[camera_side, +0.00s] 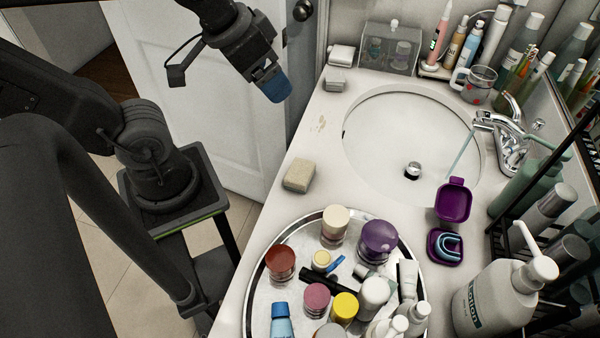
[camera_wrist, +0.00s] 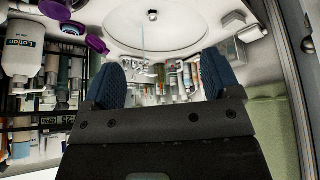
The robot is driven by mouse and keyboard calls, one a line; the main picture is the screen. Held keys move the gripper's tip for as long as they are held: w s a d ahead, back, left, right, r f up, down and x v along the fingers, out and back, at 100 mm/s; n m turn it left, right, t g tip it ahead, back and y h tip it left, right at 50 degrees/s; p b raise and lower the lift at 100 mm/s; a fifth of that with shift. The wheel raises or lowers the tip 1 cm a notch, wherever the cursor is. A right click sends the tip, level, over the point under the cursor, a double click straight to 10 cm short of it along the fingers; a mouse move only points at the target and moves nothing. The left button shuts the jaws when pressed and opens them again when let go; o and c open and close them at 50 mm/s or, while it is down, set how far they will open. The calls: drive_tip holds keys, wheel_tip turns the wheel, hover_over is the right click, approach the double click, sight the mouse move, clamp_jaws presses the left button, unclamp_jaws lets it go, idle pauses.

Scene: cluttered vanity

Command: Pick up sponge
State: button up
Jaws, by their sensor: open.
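A small beige block, which looks like the sponge (camera_side: 299,176), lies on the white counter between the basin and the round tray. My gripper (camera_side: 274,88), with blue finger pads, is up and behind the sponge in the side view, near the white door and apart from the sponge. In the wrist view my gripper (camera_wrist: 162,78) shows its two blue fingers spread wide with nothing held between them. I cannot make out the sponge in the wrist view.
A round metal tray (camera_side: 254,290) crowded with jars and bottles stands in front of the sponge. The sink basin (camera_side: 395,135) is to its right. A purple case (camera_side: 453,201), a lotion bottle (camera_side: 493,300) and a clear box (camera_side: 389,48) stand farther off. Counter around the sponge is clear.

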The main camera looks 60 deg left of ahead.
drive_tip(key=w+d+f+n+g, duration=0.2)
drive_tip(key=w+f+n+g, duration=0.35)
drive_tip(key=f+n, duration=0.3)
hover_over(301, 168)
drive_tip(key=shift+m, duration=0.35)
drive_tip(key=f, duration=0.9)
drive_tip(key=shift+w+a+f, duration=0.1)
drive_tip(key=shift+w+f, duration=0.05)
drive_tip(key=shift+w, duration=0.05)
drive_tip(key=shift+s+f, duration=0.2)
drive_tip(key=shift+f, duration=2.65)
drive_tip(key=c, duration=1)
drive_tip(key=shift+r, duration=0.1)
